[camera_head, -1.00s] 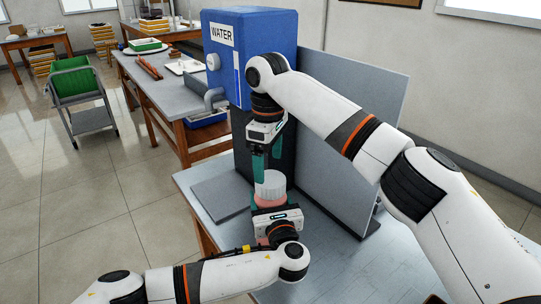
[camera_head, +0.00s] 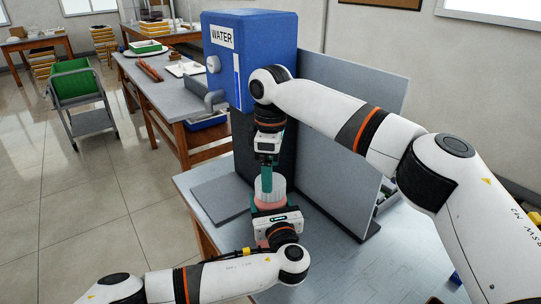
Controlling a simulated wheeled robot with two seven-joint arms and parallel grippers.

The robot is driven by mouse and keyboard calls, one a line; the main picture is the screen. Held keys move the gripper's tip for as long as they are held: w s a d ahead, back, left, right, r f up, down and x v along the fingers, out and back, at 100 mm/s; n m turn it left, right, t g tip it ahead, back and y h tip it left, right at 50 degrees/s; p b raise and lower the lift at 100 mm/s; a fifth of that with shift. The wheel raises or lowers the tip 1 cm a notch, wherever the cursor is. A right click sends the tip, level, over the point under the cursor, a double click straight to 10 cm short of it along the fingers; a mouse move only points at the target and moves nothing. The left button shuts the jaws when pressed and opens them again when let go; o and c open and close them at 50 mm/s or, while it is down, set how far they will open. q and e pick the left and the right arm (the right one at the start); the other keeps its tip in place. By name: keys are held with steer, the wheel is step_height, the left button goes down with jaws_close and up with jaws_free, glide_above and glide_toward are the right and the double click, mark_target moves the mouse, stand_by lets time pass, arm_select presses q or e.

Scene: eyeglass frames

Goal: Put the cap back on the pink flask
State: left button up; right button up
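The pink flask (camera_head: 268,208) stands upright over the grey worktable, and only a narrow pink band of it shows. My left gripper (camera_head: 270,205) has its teal fingers around the flask's body from the front; it looks shut on it. A pale, ribbed cap (camera_head: 278,188) sits on top of the flask, upright and in line with it. My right gripper (camera_head: 267,182) reaches down from above, one teal finger in front of the cap. The other finger is hidden, so its hold on the cap cannot be judged.
A blue water dispenser (camera_head: 255,50) with a grey spout stands just behind. A grey upright panel (camera_head: 335,150) stands right of the flask. A side table (camera_head: 165,95) stands at the back left.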

steer(key=shift+f, duration=2.1)
steer(key=c, duration=1)
steer(key=o, duration=1.2)
steer(key=shift+c, duration=0.2)
step_height(320, 180, up, 12)
arm_select(q)
steer(key=o, duration=2)
steer(key=shift+c, duration=0.2)
